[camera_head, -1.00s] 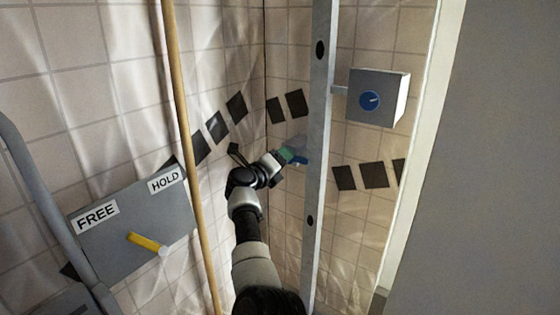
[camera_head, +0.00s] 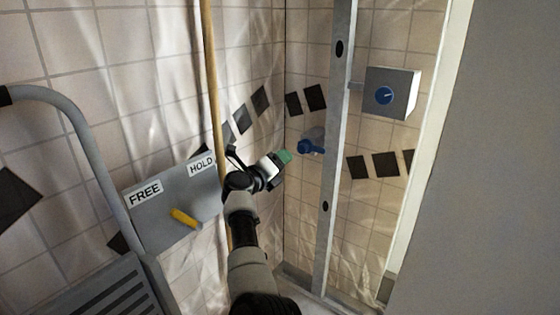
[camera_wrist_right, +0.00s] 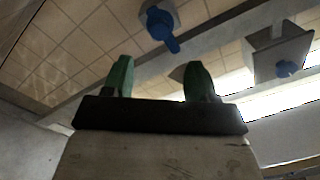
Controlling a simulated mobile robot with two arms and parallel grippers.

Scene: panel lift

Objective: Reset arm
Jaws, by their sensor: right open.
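My right arm comes up from the bottom of the head view. Its gripper (camera_head: 284,157) has green fingertips and hangs in the air left of the blue handle (camera_head: 312,147), apart from it. In the right wrist view the two green fingers (camera_wrist_right: 160,80) stand well apart with nothing between them. The blue handle shows beyond them, above the gap (camera_wrist_right: 161,27). My left gripper is in neither view.
A grey FREE/HOLD panel (camera_head: 160,220) with a yellow lever (camera_head: 185,218) is left of my arm. A wooden pole (camera_head: 211,75) rises behind the arm. A metal post (camera_head: 336,120) and a box with a blue knob (camera_head: 402,88) are right. A grey railed frame (camera_head: 85,140) stands left.

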